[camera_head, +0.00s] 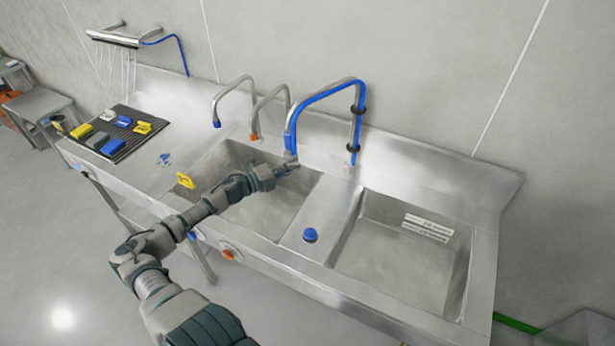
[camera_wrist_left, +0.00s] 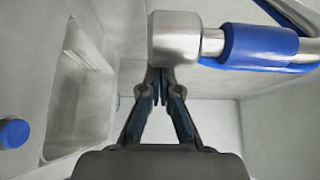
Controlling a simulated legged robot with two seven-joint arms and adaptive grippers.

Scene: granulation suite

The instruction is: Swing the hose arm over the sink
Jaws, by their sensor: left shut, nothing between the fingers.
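The hose arm (camera_head: 323,90) is a bent steel tube with a blue hose strapped along it, rising from the back ledge of the steel sink. Its free end points down near the rear right corner of the left basin (camera_head: 268,212), close to the divider. The right basin (camera_head: 398,262) lies on the other side of the divider. My left gripper (camera_head: 292,164) is shut and empty at the hose arm's lower end. In the left wrist view, the shut fingertips (camera_wrist_left: 160,86) are by the steel nozzle (camera_wrist_left: 173,40); I cannot tell whether they touch. My right gripper is not in view.
Two smaller steel taps (camera_head: 232,91) stand left of the hose arm. A blue knob (camera_head: 310,235) sits on the divider. A yellow piece (camera_head: 185,180) is at the left basin's edge. Sponges and brushes lie on a dark drain mat (camera_head: 130,118).

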